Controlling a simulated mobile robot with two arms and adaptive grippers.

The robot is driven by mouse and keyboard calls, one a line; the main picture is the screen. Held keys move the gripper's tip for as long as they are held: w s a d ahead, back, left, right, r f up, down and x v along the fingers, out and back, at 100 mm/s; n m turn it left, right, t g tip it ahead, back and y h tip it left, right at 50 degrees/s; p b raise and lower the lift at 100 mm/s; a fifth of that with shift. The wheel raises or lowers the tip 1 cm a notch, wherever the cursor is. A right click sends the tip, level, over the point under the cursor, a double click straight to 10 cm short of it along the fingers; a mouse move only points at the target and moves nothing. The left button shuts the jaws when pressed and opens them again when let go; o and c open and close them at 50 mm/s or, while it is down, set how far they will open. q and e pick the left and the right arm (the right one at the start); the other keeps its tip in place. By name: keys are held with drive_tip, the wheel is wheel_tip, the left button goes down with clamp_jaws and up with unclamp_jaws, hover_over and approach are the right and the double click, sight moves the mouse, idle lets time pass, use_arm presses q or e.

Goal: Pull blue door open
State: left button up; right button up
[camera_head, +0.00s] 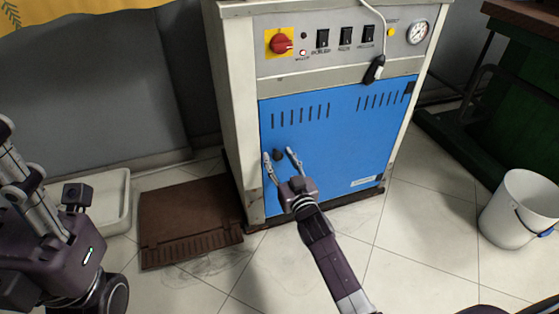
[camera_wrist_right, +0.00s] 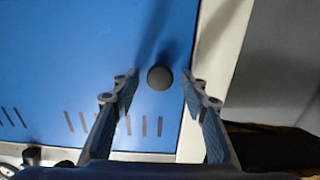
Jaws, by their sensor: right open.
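The blue door (camera_head: 335,150) is the shut front panel of a boiler-like machine, with vent slots near its top. A small dark round knob (camera_head: 278,155) sits near the door's left edge. My right gripper (camera_head: 279,156) is open in front of the door, its fingertips on either side of the knob. In the right wrist view the knob (camera_wrist_right: 160,77) lies between the two open fingers on the blue door (camera_wrist_right: 75,60), with a gap on each side. Part of my left arm shows at the left, but its gripper is not in view.
The machine's control panel (camera_head: 345,45) has a red switch, black switches and a gauge. A brown mat (camera_head: 190,215) lies on the floor at left, beside a pale tray (camera_head: 118,215). A white bucket (camera_head: 515,215) stands at right. The tiled floor before the door is otherwise clear.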

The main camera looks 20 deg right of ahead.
drive_tip(key=shift+c, duration=0.3)
clamp_jaws()
drive_tip(key=shift+s, duration=0.1)
